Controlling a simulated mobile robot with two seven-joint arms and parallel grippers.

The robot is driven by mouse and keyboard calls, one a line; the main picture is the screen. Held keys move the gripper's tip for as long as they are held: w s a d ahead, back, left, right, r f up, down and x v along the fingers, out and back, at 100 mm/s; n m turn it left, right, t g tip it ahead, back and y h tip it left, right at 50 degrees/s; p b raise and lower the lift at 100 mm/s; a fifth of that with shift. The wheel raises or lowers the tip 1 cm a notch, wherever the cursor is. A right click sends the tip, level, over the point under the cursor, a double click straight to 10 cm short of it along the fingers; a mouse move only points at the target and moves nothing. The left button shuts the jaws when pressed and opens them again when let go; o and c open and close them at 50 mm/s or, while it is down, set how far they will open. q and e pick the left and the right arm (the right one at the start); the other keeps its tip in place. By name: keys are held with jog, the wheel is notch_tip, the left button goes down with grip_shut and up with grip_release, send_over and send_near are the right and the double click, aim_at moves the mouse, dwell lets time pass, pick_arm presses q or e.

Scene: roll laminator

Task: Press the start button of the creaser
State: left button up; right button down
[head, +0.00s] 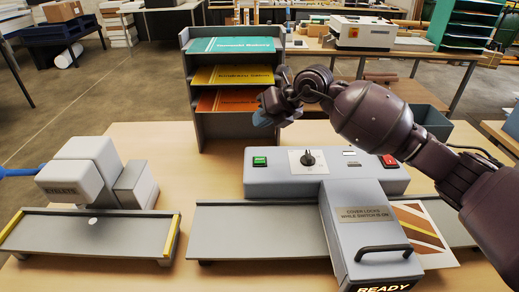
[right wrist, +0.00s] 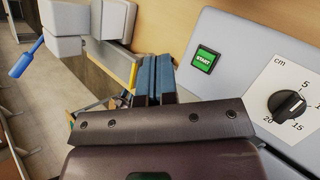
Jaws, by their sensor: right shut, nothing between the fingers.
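The creaser (head: 225,230) is a grey machine with a raised control panel. Its green START button (head: 260,161) is at the panel's left end; it also shows in the right wrist view (right wrist: 205,59). A black dial (head: 307,158) sits right of it, marked in cm in the right wrist view (right wrist: 288,103). A red button (head: 389,161) is at the right end. My right gripper (head: 265,119) is shut and empty, above and behind the green button in the head view. Its blue fingers (right wrist: 152,80) appear left of the button in the right wrist view, apart from it. My left gripper is out of view.
A grey eyelet machine (head: 75,180) with a blue handle (head: 15,172) stands left. A rack (head: 197,100) with coloured sheets stands behind the creaser. The creaser's cover (head: 360,225) has a black handle and a READY display. A striped sheet (head: 420,230) lies beside it.

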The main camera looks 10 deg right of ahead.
aim_at(261, 158)
jog(key=shift+r, duration=0.1)
dwell(0.3)
jog(key=shift+f+b, duration=2.35)
jog(key=shift+f, duration=2.1)
jog(key=shift+f, duration=0.1)
